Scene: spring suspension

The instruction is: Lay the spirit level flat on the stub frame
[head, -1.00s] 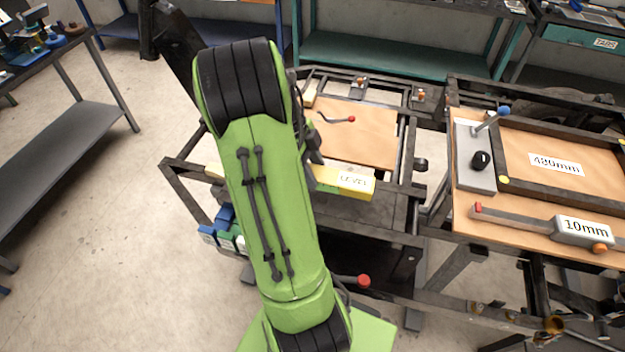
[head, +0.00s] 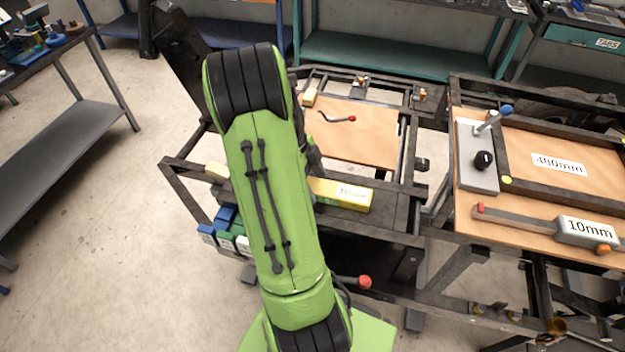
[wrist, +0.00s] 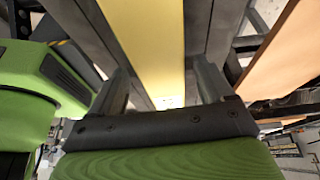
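The yellow spirit level (head: 342,194) with a white label lies crosswise at the front of the dark stub frame (head: 183,190). My arm covers its left part. Its right end is near the frame's right side; I cannot tell whether it touches the rails. In the wrist view the level (wrist: 150,35) is a long yellow bar running between my fingers. My gripper (wrist: 163,88) is open around it, with a gap on each side. In the head view my arm hides the gripper.
A wooden board (head: 355,140) with a red-tipped lever lies behind the level. Blue and green boxes (head: 228,232) sit below the frame's left front. A right-hand bench (head: 470,215) carries a 480mm board and a 10mm gauge. A pale block (head: 216,171) sits on the frame's left.

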